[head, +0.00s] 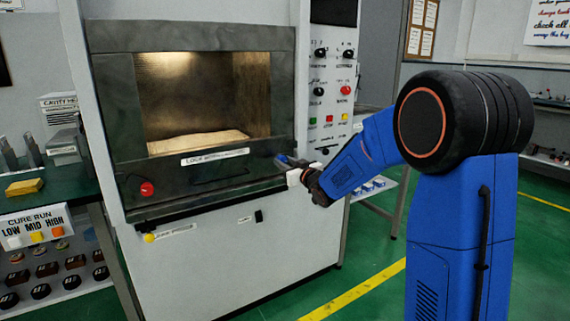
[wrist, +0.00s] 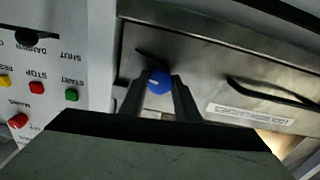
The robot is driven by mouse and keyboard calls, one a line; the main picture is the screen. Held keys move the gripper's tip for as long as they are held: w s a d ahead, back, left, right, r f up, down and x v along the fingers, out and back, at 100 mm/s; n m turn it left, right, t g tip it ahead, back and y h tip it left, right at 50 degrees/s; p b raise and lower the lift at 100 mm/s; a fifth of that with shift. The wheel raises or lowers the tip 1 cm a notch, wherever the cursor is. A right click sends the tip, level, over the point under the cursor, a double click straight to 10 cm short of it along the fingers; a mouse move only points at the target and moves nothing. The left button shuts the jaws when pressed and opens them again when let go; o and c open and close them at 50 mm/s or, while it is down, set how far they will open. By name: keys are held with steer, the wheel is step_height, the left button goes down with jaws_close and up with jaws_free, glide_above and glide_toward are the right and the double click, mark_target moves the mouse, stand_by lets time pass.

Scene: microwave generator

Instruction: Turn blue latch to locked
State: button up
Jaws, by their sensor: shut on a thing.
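The blue latch (wrist: 159,81) is a round blue knob with a white mark, on the front of the oven door beside its right edge. My gripper (wrist: 159,98) is shut on the blue latch, with one finger on each side of it in the wrist view. In the head view my gripper (head: 297,172) reaches the lower right corner of the microwave door (head: 120,100), and the latch is mostly hidden by it there. The door looks closed, with a lit chamber behind its window. I cannot read the latch's position labels.
The control panel (head: 333,90) with knobs and coloured buttons is right of the door. A red knob (head: 147,188) and a dark door handle (wrist: 272,92) are on the door's lower part. A green side table (head: 70,195) stands at left. Green floor is open in front.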

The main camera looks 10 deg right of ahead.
steer(key=n, duration=0.4)
steer(key=shift+n, duration=2)
steer(key=o, duration=1)
steer(key=shift+o, duration=0.2)
steer(key=v, duration=1.7)
steer(key=shift+s, duration=0.2)
steer(key=shift+d, duration=0.1)
